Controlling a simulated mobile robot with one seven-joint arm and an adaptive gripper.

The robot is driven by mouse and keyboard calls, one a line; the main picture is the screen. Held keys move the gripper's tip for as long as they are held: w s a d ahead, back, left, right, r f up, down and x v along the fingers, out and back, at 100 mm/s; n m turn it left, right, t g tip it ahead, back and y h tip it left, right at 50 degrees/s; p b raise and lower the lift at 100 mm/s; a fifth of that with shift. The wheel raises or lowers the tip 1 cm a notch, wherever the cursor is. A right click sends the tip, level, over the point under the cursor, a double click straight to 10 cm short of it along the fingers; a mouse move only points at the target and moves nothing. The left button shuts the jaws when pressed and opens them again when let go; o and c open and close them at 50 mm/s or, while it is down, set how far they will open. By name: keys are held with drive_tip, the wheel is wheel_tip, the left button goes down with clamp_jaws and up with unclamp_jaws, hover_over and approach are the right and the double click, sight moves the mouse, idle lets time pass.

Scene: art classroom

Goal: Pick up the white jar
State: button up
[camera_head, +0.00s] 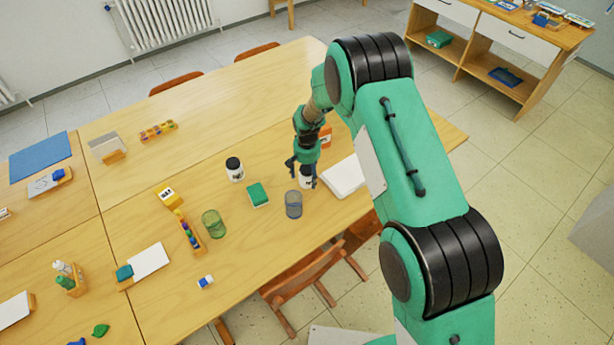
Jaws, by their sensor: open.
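A white jar (306,178) stands on the wooden table, partly hidden by my gripper (302,174). My gripper points down over this jar with its fingers open, one on each side of it as seen from here. I cannot tell whether the fingers touch it. A second white jar (235,172) with a black lid stands upright on the table, to the left of my gripper and apart from it.
A grey-blue cup (293,205) stands just in front of my gripper, and a white pad (343,177) lies to its right. A green block (258,195) and a green glass (214,224) are left. The table (235,100) behind is mostly clear.

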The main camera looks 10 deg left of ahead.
drive_tip(key=c, duration=1.5)
drive_tip(key=shift+r, duration=0.15)
drive_tip(key=shift+c, duration=0.2)
wheel_tip(320, 180, up, 10)
drive_tip(key=shift+f+p, duration=0.1)
drive_tip(key=shift+p, duration=0.45)
